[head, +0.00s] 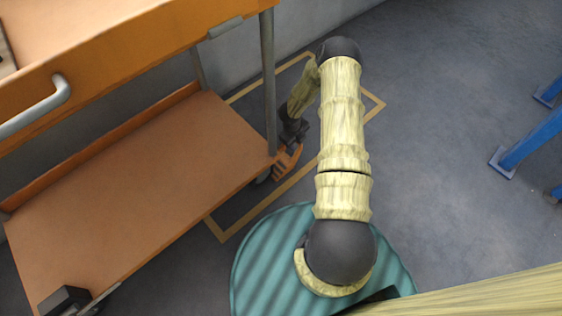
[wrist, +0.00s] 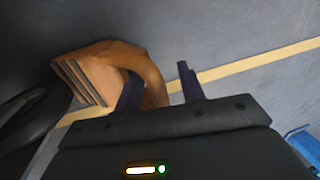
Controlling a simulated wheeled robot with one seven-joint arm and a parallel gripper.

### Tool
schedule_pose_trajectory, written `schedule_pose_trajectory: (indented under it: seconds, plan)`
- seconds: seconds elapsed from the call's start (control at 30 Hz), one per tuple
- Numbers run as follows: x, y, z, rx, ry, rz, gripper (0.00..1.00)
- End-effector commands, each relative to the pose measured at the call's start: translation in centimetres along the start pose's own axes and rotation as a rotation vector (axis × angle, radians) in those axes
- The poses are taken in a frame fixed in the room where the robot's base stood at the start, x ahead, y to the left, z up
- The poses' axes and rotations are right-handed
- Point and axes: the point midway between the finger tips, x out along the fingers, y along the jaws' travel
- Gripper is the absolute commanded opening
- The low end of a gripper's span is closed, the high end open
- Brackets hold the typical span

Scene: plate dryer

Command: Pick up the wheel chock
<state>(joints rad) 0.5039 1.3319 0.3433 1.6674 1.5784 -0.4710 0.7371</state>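The wheel chock (head: 287,161) is orange and sits on the floor beside the cart's caster in the head view. In the wrist view the chock (wrist: 96,72) shows a ribbed block at the left and a curved handle arching to the right. My gripper (wrist: 158,70) is open, with its two dark fingers apart. The handle's curved right side shows between the fingers, and the left finger overlaps the handle's opening. I cannot tell whether either finger touches it. In the head view my gripper (head: 294,134) is small and dark, just above the chock.
An orange cart with a wide lower shelf (head: 130,190) and grey posts stands to the left, close to my gripper. A dark wheel (wrist: 35,115) lies left of the chock. Yellow tape (head: 235,225) marks the floor. Blue legs (head: 530,140) stand at right; floor between is clear.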

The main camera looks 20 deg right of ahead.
Motion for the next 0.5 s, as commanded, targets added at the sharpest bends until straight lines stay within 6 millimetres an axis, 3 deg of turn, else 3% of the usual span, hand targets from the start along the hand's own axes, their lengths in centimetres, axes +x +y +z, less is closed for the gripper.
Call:
schedule_pose_trajectory:
  seconds: [0.07, 0.27, 0.5]
  plan:
    - [0.00, -0.01, -0.01, 0.000, 0.000, 0.000, 0.40]
    - [0.00, 0.04, 0.03, -0.001, 0.000, 0.000, 0.00]
    - [-0.09, 0.50, 0.34, -0.011, -0.002, 0.001, 0.00]
